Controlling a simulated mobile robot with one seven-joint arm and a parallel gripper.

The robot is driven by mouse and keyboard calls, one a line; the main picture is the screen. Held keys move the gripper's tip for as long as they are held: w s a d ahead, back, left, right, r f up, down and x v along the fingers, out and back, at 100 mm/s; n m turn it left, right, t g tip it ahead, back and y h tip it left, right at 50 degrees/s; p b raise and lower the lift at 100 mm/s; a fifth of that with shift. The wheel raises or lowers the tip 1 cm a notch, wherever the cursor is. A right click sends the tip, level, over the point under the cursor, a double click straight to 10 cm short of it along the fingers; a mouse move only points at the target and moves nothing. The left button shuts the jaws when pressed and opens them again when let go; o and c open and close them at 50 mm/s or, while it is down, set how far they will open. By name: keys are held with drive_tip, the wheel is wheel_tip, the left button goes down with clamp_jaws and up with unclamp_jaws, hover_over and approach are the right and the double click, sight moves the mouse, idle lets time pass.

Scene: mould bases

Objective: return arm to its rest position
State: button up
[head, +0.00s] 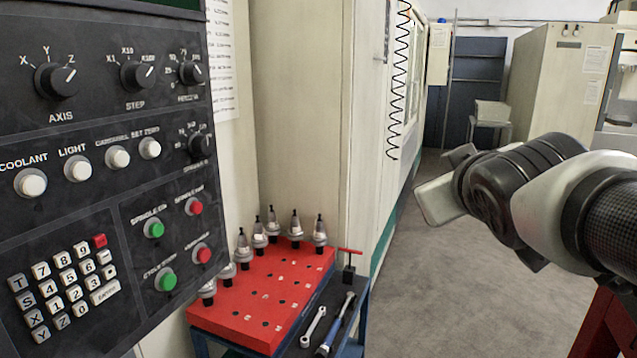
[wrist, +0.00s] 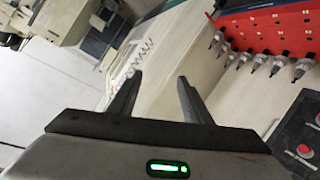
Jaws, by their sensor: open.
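My arm reaches in from the right edge of the head view, with its dark wrist and pale end section over the aisle. The fingers cannot be made out clearly there. In the wrist view my gripper (wrist: 157,100) shows two dark fingers standing apart with nothing between them. A green light glows on its housing. The fingers touch nothing that I can see; the floor and a cream machine cabinet lie beyond them.
A black control panel (head: 110,130) with knobs and buttons fills the left. A red tool rack (head: 262,305) holds several tool holders, with wrenches (head: 335,325) beside it. A cream machine (head: 300,100) stands behind. The grey floor (head: 440,290) in the middle is clear.

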drive_tip(key=s+a+f+m+g+y, duration=0.15)
drive_tip(key=s+f+g, duration=0.25)
drive_tip(key=s+f, duration=0.4)
drive_tip(key=s+a+f+m+g, duration=0.2)
drive_tip(key=s+a+f+g, duration=0.1)
drive_tip(key=s+f, duration=0.5)
wheel_tip(320, 180, up, 12)
drive_tip(key=s+g+p, duration=0.1)
drive_tip(key=p, duration=1.2)
drive_tip(key=shift+s+a+f+p, duration=0.2)
drive_tip(key=shift+a+p, duration=0.1)
drive_tip(key=shift+a, duration=0.1)
drive_tip(key=shift+r+m+y, duration=0.2)
drive_tip(key=shift+m+y, duration=0.05)
drive_tip(key=shift+c, duration=1.4)
drive_tip(key=shift+a+f, duration=0.1)
drive_tip(key=shift+c, duration=0.4)
